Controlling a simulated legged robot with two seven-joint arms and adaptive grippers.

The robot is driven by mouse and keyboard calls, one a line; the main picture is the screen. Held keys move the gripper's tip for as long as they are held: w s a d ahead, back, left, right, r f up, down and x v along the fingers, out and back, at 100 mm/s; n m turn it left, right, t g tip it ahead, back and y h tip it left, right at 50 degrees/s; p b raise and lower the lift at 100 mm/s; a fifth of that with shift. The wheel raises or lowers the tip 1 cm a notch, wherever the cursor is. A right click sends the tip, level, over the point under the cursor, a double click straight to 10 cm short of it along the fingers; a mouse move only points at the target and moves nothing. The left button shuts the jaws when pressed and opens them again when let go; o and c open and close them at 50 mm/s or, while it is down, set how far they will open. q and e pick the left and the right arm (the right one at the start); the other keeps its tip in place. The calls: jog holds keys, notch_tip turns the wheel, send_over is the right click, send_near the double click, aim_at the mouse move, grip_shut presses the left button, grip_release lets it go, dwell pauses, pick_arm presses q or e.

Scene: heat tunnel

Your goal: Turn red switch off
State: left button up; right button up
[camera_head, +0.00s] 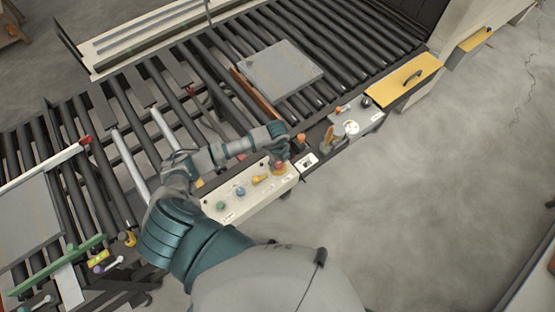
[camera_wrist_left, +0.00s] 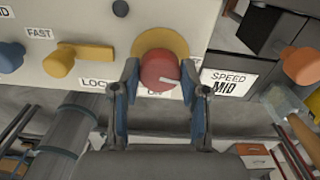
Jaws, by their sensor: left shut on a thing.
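The label under the knob is partly covered. My right gripper is not in view.
A yellow lever (camera_wrist_left: 75,55) and a blue knob (camera_wrist_left: 10,57) are left of the switch. An orange knob (camera_wrist_left: 301,66) and a "SPEED MID" label (camera_wrist_left: 228,84) are to its right. A roller conveyor (camera_head: 330,45) with a grey plate (camera_head: 281,70) lies behind the panel. The floor at right is open.

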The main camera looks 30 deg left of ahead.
aim_at(278, 162)
pick_arm(q)
jog(key=shift+n+p, duration=0.45)
jog(key=shift+n, duration=0.55)
jog(key=o, duration=1.1)
jog(key=shift+o, duration=0.2)
notch_tip(278, 162, up, 12)
jog(key=shift+f, duration=0.1)
